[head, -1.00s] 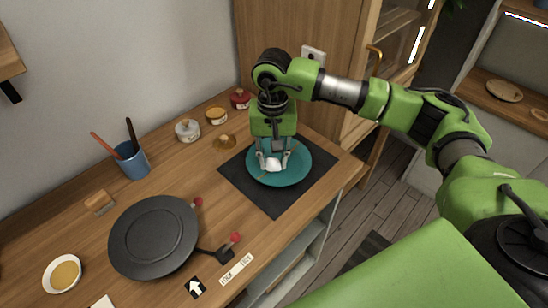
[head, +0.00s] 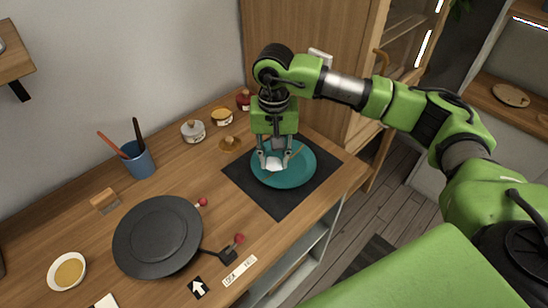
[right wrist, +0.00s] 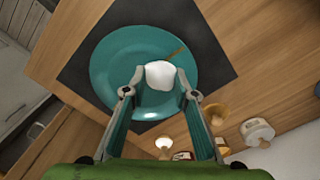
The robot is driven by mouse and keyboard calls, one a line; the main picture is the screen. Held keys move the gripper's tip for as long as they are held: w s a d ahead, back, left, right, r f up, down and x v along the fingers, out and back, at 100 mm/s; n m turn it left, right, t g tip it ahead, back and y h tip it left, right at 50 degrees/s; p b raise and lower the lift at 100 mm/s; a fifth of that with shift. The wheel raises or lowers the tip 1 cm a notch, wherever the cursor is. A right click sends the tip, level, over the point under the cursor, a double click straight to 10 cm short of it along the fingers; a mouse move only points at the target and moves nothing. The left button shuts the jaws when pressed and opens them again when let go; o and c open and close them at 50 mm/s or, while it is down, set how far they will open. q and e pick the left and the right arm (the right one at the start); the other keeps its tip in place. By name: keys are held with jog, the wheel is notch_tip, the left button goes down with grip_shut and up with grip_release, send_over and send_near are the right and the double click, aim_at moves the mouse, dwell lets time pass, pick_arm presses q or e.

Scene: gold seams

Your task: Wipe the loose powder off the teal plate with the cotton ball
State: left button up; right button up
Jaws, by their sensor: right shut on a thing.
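The teal plate (head: 290,179) lies on a dark square mat (head: 273,207) at the counter's right end. My right gripper (head: 273,162) points down over the plate's left-middle part and is shut on the white cotton ball (head: 274,165). In the right wrist view the cotton ball (right wrist: 160,75) sits between the fingertips, over the teal plate (right wrist: 115,60); whether it touches the plate is hard to tell. A thin gold-brown line (right wrist: 177,53) shows on the plate beside the ball. I cannot make out loose powder. My left gripper is not in view.
Small jars, one whitish (head: 193,132) and one amber (head: 222,116), stand behind the plate. A blue cup (head: 138,162) with brushes, a dark round turntable-like disc (head: 158,236) and a white bowl (head: 67,271) stand left. A cabinet (head: 300,45) rises behind.

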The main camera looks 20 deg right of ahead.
jog(key=shift+r+p, duration=0.95)
jog(key=shift+r, duration=1.3)
